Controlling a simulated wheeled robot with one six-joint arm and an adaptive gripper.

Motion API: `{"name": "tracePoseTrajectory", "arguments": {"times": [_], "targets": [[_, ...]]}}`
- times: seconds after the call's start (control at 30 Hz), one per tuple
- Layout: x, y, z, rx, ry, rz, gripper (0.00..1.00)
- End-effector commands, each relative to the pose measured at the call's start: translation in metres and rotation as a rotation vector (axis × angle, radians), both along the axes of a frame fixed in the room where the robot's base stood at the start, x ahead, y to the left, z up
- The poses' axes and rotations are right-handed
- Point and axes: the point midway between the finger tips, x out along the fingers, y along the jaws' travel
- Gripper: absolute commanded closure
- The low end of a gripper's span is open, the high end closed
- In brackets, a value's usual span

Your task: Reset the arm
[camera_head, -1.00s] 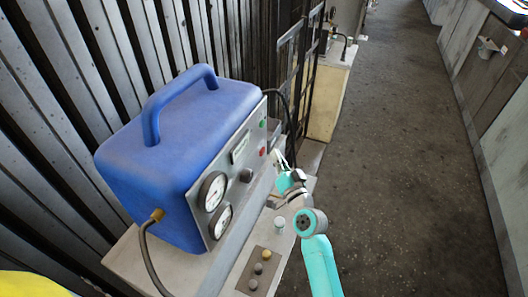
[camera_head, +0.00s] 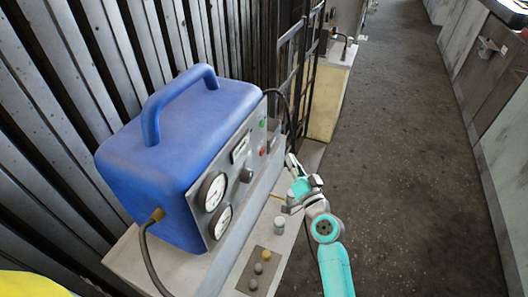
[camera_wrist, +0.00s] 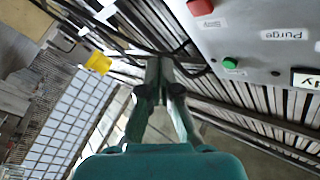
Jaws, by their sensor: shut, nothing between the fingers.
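My gripper (camera_head: 291,162) is at the far right end of the blue blower housing's control panel, above the edge of the pale bench. In the wrist view its fingers (camera_wrist: 165,72) meet at the tips, with nothing between them. The blue housing (camera_head: 175,140) stands on the bench and has a handle on top. Its grey panel (camera_head: 228,175) carries two dials, a black knob (camera_head: 247,175) and a red and a green button. In the wrist view the red button (camera_wrist: 200,7) and green button (camera_wrist: 230,63) are right of the fingers, apart from them.
A small plate with several knobs (camera_head: 262,268) and a grey knob (camera_head: 279,225) are on the bench (camera_head: 135,270) near my arm. A ribbed metal wall (camera_head: 60,110) rises behind the housing. The floor (camera_head: 410,160) to the right is clear.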

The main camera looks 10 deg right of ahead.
Motion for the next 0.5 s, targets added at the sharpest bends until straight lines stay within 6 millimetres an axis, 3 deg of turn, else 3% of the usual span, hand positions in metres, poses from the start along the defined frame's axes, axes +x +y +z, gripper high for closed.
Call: {"name": "tracePoseTrajectory", "arguments": {"times": [0.37, 0.5], "targets": [[0.0, 0.0, 0.0, 0.0, 0.0, 0.0, 1.0], [-0.011, 0.001, -0.011, -0.009, 0.015, -0.009, 1.0]]}}
